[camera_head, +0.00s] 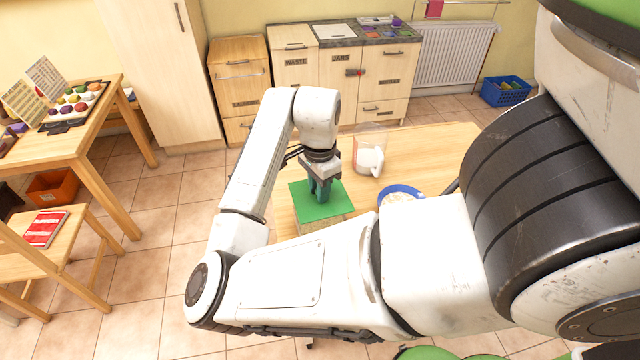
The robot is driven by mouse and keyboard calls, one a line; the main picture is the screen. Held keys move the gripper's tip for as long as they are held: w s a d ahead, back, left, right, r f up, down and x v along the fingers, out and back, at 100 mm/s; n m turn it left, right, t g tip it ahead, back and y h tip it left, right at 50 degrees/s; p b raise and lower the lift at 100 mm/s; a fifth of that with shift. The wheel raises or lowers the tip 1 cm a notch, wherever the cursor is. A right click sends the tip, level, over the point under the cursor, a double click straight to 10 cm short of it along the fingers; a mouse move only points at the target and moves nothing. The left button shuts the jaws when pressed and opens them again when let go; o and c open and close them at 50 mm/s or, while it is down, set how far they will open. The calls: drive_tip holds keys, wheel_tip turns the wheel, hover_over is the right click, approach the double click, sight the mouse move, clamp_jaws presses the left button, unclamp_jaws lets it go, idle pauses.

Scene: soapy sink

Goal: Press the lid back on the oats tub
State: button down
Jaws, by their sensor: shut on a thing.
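The green square lid (305,209) is in the middle of the head view, over the wooden table. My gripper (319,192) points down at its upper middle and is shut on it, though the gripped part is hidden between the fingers. A tan, speckled strip under the lid's near edge seems to be the oats tub (328,223). Most of the tub is hidden by the lid and my arm. I cannot tell whether the lid touches the tub's rim.
A clear jug (369,143) with something white in it stands to the right of my gripper. A blue-rimmed dish (394,189) with pale contents is at the right, partly behind my arm. The table (430,150) is clear towards its far right.

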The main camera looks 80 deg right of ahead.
drive_tip(key=shift+s, duration=0.2)
wheel_tip(320, 180, down, 4)
drive_tip(key=b, duration=0.4)
drive_tip(key=shift+f, duration=0.2)
drive_tip(key=shift+f+b, duration=0.45)
drive_tip(key=shift+f, duration=0.35)
drive_tip(key=shift+w+a+f, duration=0.1)
drive_tip(key=shift+f, duration=0.3)
idle(1.6)
drive_tip(key=shift+c, duration=2.1)
unclamp_jaws()
drive_tip(key=shift+r, duration=0.1)
